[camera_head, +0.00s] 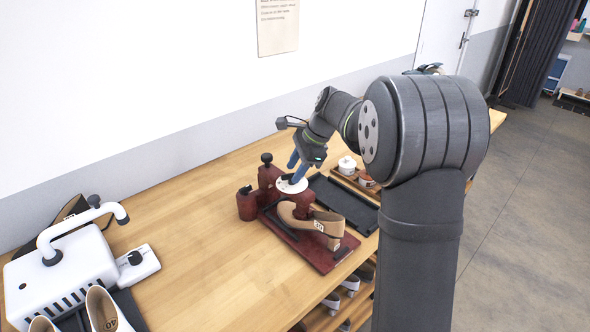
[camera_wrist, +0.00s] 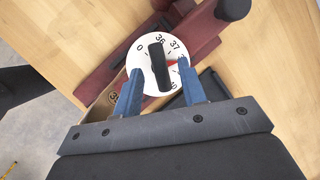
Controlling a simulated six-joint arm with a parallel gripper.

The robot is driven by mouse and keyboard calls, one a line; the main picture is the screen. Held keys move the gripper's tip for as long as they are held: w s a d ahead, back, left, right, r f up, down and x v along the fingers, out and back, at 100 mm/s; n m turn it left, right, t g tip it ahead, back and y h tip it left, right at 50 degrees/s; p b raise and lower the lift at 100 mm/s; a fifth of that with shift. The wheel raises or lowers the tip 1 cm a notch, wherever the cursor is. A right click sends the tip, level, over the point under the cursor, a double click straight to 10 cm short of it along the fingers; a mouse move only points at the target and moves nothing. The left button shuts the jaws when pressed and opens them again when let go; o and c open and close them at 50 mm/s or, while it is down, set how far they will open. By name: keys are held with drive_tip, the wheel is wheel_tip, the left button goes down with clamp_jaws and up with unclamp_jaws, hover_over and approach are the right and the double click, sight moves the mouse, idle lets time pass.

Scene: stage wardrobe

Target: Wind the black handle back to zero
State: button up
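The black handle (camera_wrist: 158,65) is a short bar across the middle of a white round dial (camera_wrist: 150,48). The dial has the numbers 0, 36, 37 and 40 readable, and a red mark shows beside the handle near 37 and the partly covered number after it. The dial (camera_head: 291,187) sits on a dark red shoe-stretching machine (camera_head: 268,180). My gripper (camera_wrist: 161,70) has its blue fingers apart, one on each side of the handle, with visible gaps. In the head view my gripper (camera_head: 298,166) points down at the dial and hides the handle.
A beige shoe (camera_head: 298,217) is on the machine, next to the dial. A black knob (camera_head: 267,158) stands up behind it. A black tray (camera_head: 343,203) and small pots (camera_head: 347,165) are to the right. A white machine (camera_head: 62,277) stands at left. The wooden bench between is clear.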

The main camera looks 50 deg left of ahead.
drive_tip(key=shift+s+a+f, duration=0.1)
drive_tip(key=shift+f, duration=0.25)
clamp_jaws()
